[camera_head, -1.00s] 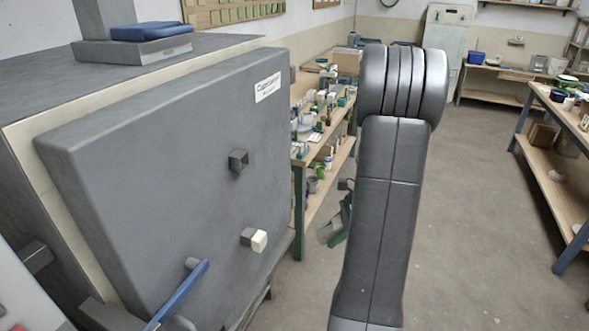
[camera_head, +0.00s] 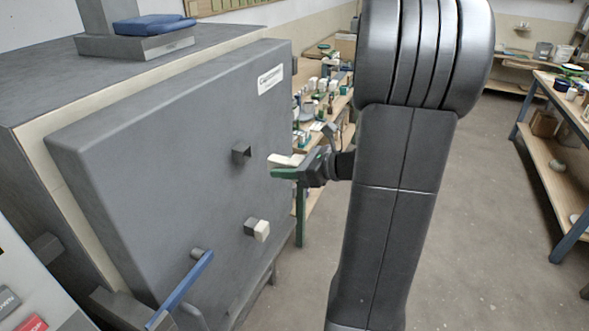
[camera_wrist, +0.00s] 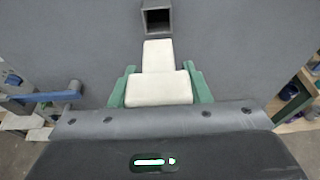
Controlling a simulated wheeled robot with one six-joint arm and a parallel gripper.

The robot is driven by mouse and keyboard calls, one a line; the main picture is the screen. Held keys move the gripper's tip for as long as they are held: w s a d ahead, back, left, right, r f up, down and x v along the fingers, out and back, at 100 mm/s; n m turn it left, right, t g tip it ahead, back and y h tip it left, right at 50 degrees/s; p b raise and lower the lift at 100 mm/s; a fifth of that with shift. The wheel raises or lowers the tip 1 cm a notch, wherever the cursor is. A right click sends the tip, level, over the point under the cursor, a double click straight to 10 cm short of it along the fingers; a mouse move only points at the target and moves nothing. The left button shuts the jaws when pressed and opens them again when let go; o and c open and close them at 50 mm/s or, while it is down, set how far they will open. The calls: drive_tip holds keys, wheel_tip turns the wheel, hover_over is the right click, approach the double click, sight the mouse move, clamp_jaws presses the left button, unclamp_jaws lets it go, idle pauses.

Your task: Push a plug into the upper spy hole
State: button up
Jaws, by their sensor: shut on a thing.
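The upper spy hole (camera_head: 241,152) is a square dark collar standing out from the grey kiln door (camera_head: 150,170). In the wrist view the upper spy hole (camera_wrist: 157,18) is open and empty, near the top centre. My gripper (camera_head: 284,168), with green fingers, is shut on a cream plug (camera_head: 284,159), right of the hole in the head view. In the wrist view the plug (camera_wrist: 158,88) has a wide back and a narrower front end pointing at the hole, with a small gap between them. The lower spy hole (camera_head: 250,226) has a cream plug (camera_head: 262,231) in it.
A blue door handle (camera_head: 185,290) sticks out at the door's lower left. A cluttered bench (camera_head: 325,105) stands behind my gripper. Another workbench (camera_head: 560,100) is at the right. Bare floor (camera_head: 480,220) lies between.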

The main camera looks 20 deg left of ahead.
sight(270, 161)
drive_tip(key=a, duration=0.4)
drive_tip(key=shift+w+a, duration=0.15)
drive_tip(key=shift+a, duration=0.05)
drive_tip(key=shift+a+r, duration=0.1)
drive_tip(key=shift+r, duration=0.05)
drive_tip(key=shift+a, duration=0.4)
idle(0.6)
drive_tip(key=shift+w+a+p, duration=0.15)
drive_tip(key=shift+a+p, duration=0.15)
drive_tip(key=shift+a, duration=0.5)
drive_tip(key=shift+a, duration=0.15)
drive_tip(key=shift+w+a, duration=0.1)
drive_tip(key=shift+a, duration=0.75)
drive_tip(key=shift+a, duration=0.15)
drive_tip(key=shift+a, duration=0.5)
